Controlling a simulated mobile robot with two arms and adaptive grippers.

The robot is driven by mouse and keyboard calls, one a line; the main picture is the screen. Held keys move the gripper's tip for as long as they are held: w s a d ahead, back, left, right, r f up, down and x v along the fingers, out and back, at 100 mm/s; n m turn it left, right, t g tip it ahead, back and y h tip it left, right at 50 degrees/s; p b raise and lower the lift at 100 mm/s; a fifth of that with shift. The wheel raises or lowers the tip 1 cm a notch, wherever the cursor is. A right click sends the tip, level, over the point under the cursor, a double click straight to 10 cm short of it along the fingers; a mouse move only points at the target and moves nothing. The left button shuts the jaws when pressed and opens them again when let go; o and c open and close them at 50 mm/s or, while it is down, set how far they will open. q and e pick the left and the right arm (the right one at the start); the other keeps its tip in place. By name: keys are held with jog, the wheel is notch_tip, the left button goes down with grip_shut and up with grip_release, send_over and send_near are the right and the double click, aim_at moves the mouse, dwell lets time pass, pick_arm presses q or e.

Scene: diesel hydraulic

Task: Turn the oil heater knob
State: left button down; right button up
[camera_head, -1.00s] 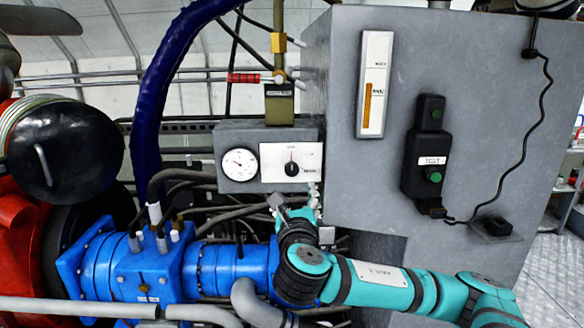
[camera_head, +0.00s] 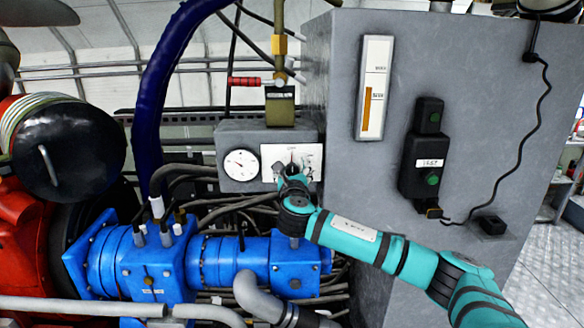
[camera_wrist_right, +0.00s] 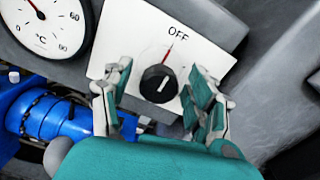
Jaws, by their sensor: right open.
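The oil heater knob (camera_wrist_right: 158,84) is a round black knob on a white plate (camera_wrist_right: 110,58) marked "OFF". In the right wrist view a red line runs from the knob towards "OFF", and a short white mark shows on the knob's face. My right gripper (camera_wrist_right: 157,98) is open, with one finger on each side of the knob in that view; I cannot tell whether they touch it. In the head view my right gripper (camera_head: 292,178) is in front of the white plate (camera_head: 308,152) and hides most of the knob. My left gripper is not in view.
A round temperature gauge (camera_head: 241,164) sits just left of the plate on the grey box. A large grey cabinet (camera_head: 340,190) with a button box (camera_head: 424,158) stands to the right. Blue machinery (camera_head: 150,262) and hoses lie below and left.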

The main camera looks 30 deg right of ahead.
jog(key=c, duration=1.2)
jog(key=m+b, duration=0.1)
jog(key=m, duration=0.4)
jog(key=shift+f+m, duration=0.1)
jog(key=shift+m, duration=0.2)
jog(key=m+b, duration=0.2)
jog(key=m, duration=0.4)
jog(key=shift+d+f, duration=0.1)
jog(key=m+b, duration=0.2)
jog(key=m, duration=0.4)
jog(key=shift+f+m, duration=0.1)
jog(key=shift+m, duration=0.3)
jog(key=m+b, duration=0.2)
jog(key=m, duration=0.3)
jog(key=shift+m, duration=0.4)
